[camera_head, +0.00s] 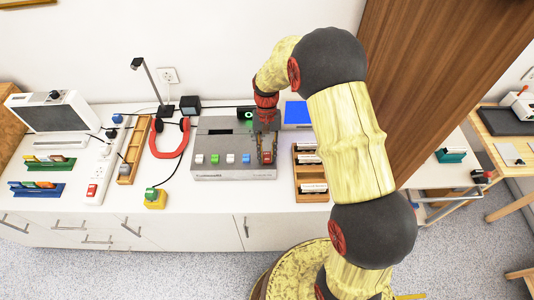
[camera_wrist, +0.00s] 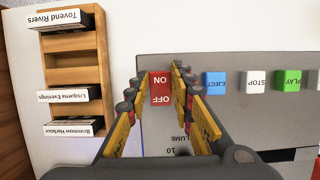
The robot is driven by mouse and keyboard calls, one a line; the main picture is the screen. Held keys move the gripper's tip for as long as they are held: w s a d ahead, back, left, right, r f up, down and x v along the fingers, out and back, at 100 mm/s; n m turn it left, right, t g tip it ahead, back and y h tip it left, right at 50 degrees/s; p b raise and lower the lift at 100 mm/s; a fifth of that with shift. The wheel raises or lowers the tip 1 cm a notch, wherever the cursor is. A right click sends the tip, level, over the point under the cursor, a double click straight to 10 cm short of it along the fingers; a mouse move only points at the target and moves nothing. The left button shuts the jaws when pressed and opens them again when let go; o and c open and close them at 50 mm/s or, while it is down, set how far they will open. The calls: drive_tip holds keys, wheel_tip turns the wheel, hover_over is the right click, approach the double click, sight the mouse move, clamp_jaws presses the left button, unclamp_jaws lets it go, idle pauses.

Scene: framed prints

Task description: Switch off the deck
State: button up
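The deck (camera_head: 235,172) is a grey box on the white counter, with a row of coloured buttons along its front. At its right front end is a red ON/OFF rocker switch (camera_wrist: 162,90), also in the head view (camera_head: 267,158). In the wrist view its lettering is upside down, ON at the top and OFF at the bottom. I cannot tell which side is pressed in. My gripper (camera_wrist: 161,70) is over the switch, its two fingers apart with the switch showing between them, nothing held. Whether the fingertips touch the deck is unclear.
A wooden rack (camera_head: 310,172) with labelled cassettes stands close to the deck's right. Red headphones (camera_head: 170,152) lie at its left. Blue EJECT (camera_wrist: 215,82) and white STOP (camera_wrist: 257,81) buttons sit beside the switch. A power strip (camera_head: 100,172) with its own red switch is farther left.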

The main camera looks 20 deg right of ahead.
drive_tip(key=o, duration=0.4)
drive_tip(key=v, duration=1.2)
idle(0.4)
drive_tip(key=shift+s+a+r+n+t+h, duration=0.2)
drive_tip(key=shift+s+r+n+t, duration=0.4)
drive_tip(key=shift+s+r+t, duration=2)
drive_tip(key=shift+s+a+r+n+t+h, duration=0.2)
drive_tip(key=shift+s+r+n+t, duration=0.35)
drive_tip(key=shift+s+r, duration=4.2)
drive_tip(key=shift+s+a+r+n+t+h, duration=0.2)
drive_tip(key=shift+s+r+n+t, duration=0.95)
drive_tip(key=shift+s, duration=4.3)
